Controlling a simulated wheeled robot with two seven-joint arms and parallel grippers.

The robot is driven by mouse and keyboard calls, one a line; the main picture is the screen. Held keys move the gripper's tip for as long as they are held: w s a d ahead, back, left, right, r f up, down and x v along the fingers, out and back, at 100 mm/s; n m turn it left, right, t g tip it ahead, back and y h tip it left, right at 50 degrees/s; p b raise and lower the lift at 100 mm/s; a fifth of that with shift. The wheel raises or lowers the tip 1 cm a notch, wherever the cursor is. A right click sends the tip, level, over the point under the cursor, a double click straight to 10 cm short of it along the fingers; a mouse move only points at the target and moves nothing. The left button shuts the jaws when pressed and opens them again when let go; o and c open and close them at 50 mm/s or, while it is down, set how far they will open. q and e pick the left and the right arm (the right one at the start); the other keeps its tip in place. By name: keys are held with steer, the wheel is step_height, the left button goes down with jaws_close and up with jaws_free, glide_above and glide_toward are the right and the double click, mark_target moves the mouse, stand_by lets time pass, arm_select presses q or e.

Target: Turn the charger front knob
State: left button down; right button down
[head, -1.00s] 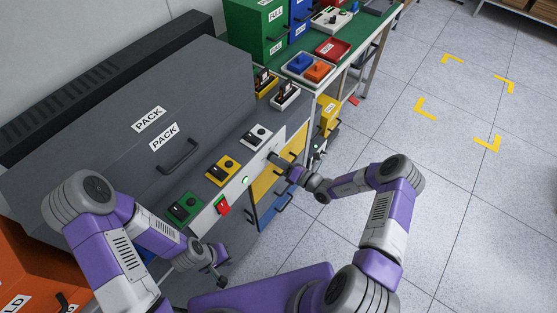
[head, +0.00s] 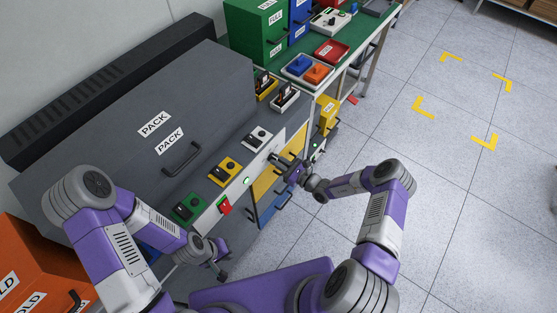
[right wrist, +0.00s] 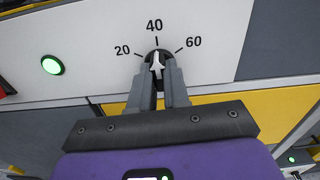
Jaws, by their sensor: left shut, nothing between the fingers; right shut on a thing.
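The charger front knob (right wrist: 157,57) is small and dark with a white pointer. It sits on a white front panel (right wrist: 215,50) below a printed scale of 20, 40 and 60. The pointer stands close to the 40 mark. My right gripper (right wrist: 158,70) is shut on the knob, one finger on each side. In the head view my right gripper (head: 279,160) is at the front face of the grey cabinet and hides the knob. My left gripper (head: 221,274) is shut and empty, low in front of the cabinet and apart from it.
A lit green button (right wrist: 51,65) is left of the scale. A red switch (head: 225,206) is further left on the front. Yellow and blue drawers (head: 265,185) with handles lie below. A grey PACK box (head: 130,120) stands behind. Open floor (head: 450,190) is at right.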

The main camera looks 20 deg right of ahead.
steer(key=n+p, duration=0.4)
steer(key=n, duration=0.7)
steer(key=shift+n+p, duration=0.3)
stand_by(0.4)
steer(key=c, duration=1.1)
jaws_free()
steer(key=v, duration=0.7)
steer(key=shift+s+d+p, duration=0.25)
steer(key=shift+p, duration=0.1)
